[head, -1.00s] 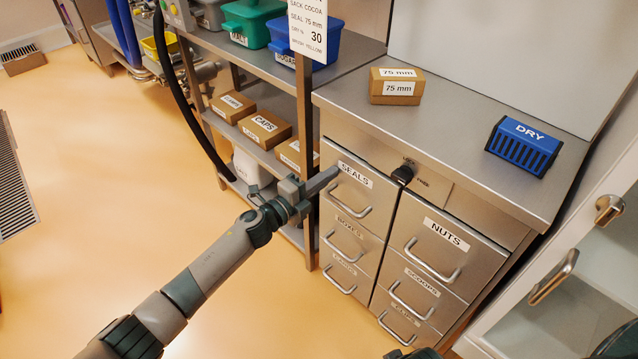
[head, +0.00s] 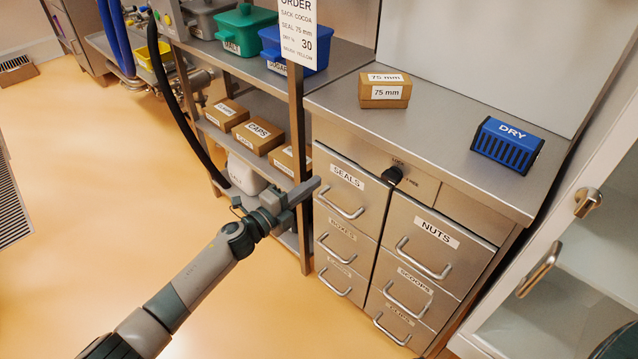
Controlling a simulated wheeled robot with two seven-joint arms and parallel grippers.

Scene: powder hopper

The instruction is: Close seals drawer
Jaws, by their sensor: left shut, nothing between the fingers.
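The seals drawer (head: 347,178) is the top left drawer of the steel cabinet, with a white SEALS label and a bar handle (head: 341,206). Its front looks about in line with the drawers below, and no open inside shows. A small remaining gap cannot be ruled out from this angle. My left gripper (head: 315,185) is shut and empty, its tip overlapping the drawer's left edge in the head view, left of the handle. I cannot tell whether it touches. My right gripper is not in view.
The nuts drawer (head: 436,233) is to the right, with more drawers below. On the counter are a 75 mm box (head: 385,90) and a blue DRY block (head: 507,145). A shelf rack (head: 298,125) stands left.

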